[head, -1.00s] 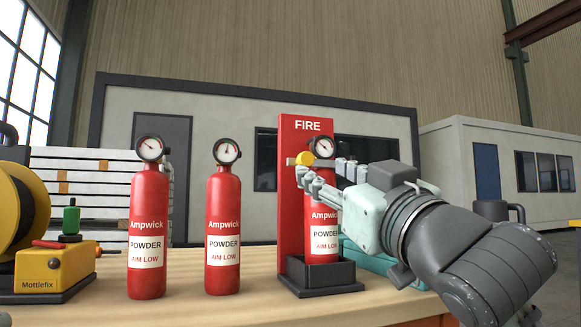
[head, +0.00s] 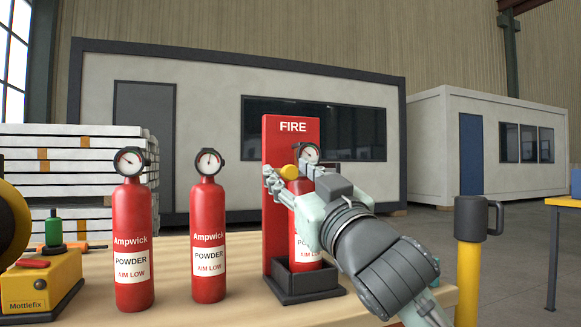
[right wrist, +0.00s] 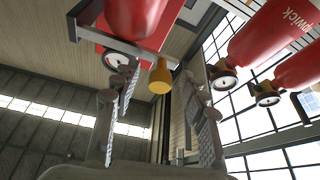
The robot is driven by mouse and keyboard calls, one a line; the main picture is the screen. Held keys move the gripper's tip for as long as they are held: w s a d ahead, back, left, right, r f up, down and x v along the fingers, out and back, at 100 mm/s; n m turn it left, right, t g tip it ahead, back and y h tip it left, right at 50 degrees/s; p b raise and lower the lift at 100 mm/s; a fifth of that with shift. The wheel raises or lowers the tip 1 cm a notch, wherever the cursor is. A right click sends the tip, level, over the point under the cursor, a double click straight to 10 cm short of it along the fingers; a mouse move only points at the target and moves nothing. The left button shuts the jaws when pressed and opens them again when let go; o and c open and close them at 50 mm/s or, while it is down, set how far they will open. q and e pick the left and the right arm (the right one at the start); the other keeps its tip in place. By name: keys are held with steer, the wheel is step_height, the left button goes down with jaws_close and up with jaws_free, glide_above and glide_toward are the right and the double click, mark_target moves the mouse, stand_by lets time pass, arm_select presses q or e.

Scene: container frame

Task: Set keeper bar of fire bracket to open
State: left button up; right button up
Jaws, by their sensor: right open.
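The fire bracket (head: 292,125) is a red backboard marked FIRE with a dark tray at its foot, near the table's right end. A red extinguisher (head: 305,262) stands upright in it, partly hidden by my right arm. The yellow knob (head: 289,171) of the keeper bar is in front of the extinguisher's neck; the bar itself is mostly hidden by my gripper. My right gripper (head: 286,178) is open, with fingers on either side of the knob. In the right wrist view the knob (right wrist: 160,78) shows between the spread fingers, with no clear contact. My left gripper is out of view.
Two more red extinguishers (head: 133,245) (head: 208,240) stand on the wooden table (head: 180,305) left of the bracket. A yellow Mottlefix box (head: 40,285) sits at the far left. A yellow post (head: 468,260) with a dark top stands right of the table.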

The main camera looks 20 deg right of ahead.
steer(key=shift+w+r, duration=0.1)
steer(key=shift+w, duration=0.05)
steer(key=shift+c, duration=0.5)
jaws_close()
